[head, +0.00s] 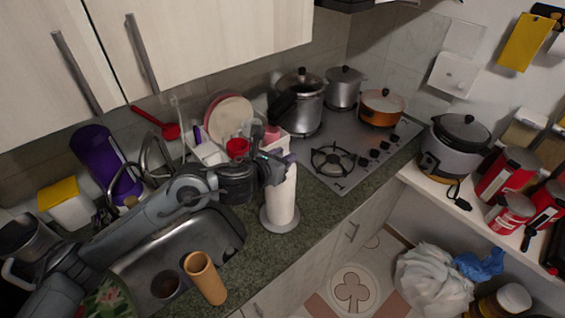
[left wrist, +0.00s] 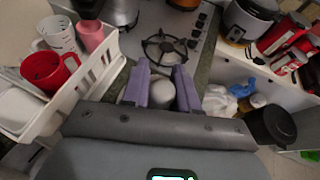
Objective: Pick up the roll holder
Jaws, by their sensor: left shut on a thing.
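The roll holder (head: 283,203) is a white paper roll standing upright on a round grey base, on the counter edge between the sink and the stove. My left gripper (head: 280,160) is at the top of the roll and shut on it. In the left wrist view, the purple fingers of my left gripper (left wrist: 162,72) stand on either side of the roll's round white top (left wrist: 162,91). The gripper hides part of the top. My right gripper is in neither view.
A white dish rack (left wrist: 95,85) with a red mug (left wrist: 50,72) stands close beside the gripper. The sink (head: 215,232) and a tan cylinder (head: 205,277) are to the left. The stove (head: 350,160) holds several pots. The counter drops off at the front.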

